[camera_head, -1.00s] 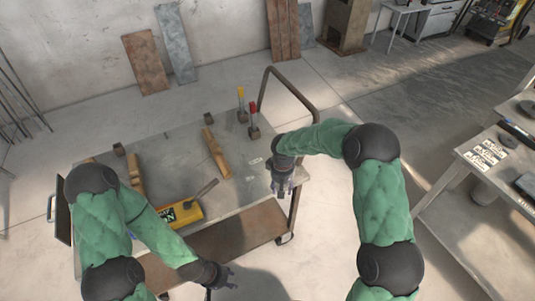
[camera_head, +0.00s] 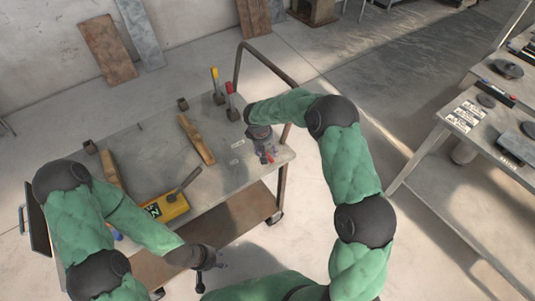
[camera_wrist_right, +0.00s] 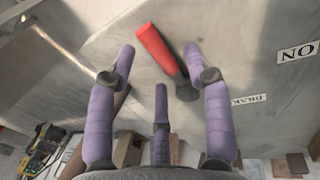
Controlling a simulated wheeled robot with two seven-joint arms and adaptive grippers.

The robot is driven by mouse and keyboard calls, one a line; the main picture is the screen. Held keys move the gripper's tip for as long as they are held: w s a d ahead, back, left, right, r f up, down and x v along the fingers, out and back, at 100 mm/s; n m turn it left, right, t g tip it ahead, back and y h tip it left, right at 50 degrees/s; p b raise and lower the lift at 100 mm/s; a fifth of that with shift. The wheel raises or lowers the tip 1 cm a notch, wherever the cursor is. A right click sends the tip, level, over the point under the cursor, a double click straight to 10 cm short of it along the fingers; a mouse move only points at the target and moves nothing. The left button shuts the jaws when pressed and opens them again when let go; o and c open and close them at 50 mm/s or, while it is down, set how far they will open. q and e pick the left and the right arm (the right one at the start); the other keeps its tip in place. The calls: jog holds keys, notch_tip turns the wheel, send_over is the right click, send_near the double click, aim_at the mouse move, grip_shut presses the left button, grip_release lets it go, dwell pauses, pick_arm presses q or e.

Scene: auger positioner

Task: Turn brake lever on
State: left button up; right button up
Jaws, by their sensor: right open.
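The brake lever has a red handle (camera_head: 230,88) and a dark base, and stands on the grey cart top (camera_head: 150,150). In the right wrist view, its red handle (camera_wrist_right: 159,48) leans beyond and between my spread fingertips, with a BRAKE label (camera_wrist_right: 249,99) and an ON label (camera_wrist_right: 298,50) beside it. My right gripper (camera_head: 266,157) is open and empty, to the right of and nearer than the lever; it also shows in the right wrist view (camera_wrist_right: 158,62). My left gripper (camera_head: 212,262) hangs in front of the cart, away from the lever; its finger state is unclear.
A lever with a yellow handle (camera_head: 214,74) stands just left of the red one. A wooden bar (camera_head: 196,138) and a yellow box (camera_head: 166,207) with a grey lever lie on the cart. A bent tube rail (camera_head: 262,58) borders the right end.

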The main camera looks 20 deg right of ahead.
jog(key=shift+w+d+f, duration=0.1)
jog(key=shift+f, duration=0.45)
grip_shut()
